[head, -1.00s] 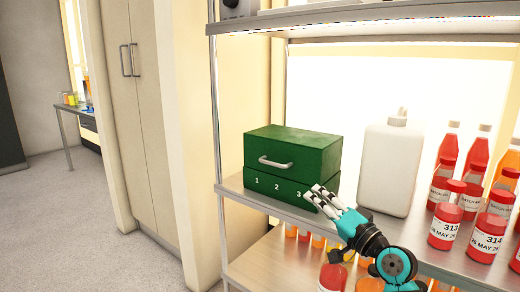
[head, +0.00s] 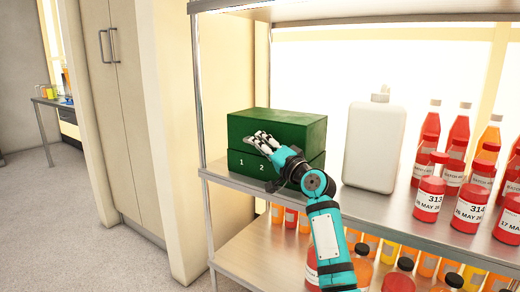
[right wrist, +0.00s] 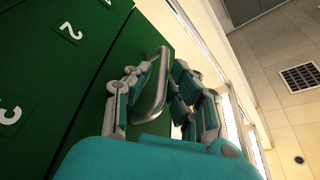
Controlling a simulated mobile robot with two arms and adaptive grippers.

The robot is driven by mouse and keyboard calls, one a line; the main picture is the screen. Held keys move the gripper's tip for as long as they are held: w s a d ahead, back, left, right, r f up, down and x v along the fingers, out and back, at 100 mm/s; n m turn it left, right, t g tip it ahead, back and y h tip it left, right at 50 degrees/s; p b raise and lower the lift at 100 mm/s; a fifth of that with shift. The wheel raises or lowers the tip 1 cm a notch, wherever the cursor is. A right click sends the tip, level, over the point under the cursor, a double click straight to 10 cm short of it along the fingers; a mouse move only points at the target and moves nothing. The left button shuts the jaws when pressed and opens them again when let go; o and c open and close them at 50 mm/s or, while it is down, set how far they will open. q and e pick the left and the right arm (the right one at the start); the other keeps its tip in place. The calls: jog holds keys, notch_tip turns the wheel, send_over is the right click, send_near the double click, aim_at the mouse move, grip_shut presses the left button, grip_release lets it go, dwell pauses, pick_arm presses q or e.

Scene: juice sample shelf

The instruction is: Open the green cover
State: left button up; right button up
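The green cover (head: 290,125) is the upper part of a dark green box on the shelf, and it sits down on the numbered green base (head: 315,163). My right gripper (head: 257,140) is in front of the box and hides the handle in the head view. In the right wrist view, the grey bar handle (right wrist: 160,85) lies between the two fingers of my right gripper (right wrist: 165,75). The fingers are apart, one on each side of the bar. I cannot tell whether either touches it. My left gripper is not in view.
A white jug (head: 374,145) stands to the right of the box. Several red bottles and labelled jars (head: 430,195) stand further right. An upper shelf (head: 300,12) is above the box.

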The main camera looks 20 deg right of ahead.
jog(key=shift+w+a+r, duration=0.1)
jog(key=shift+w, duration=0.1)
grip_shut()
dwell(0.4)
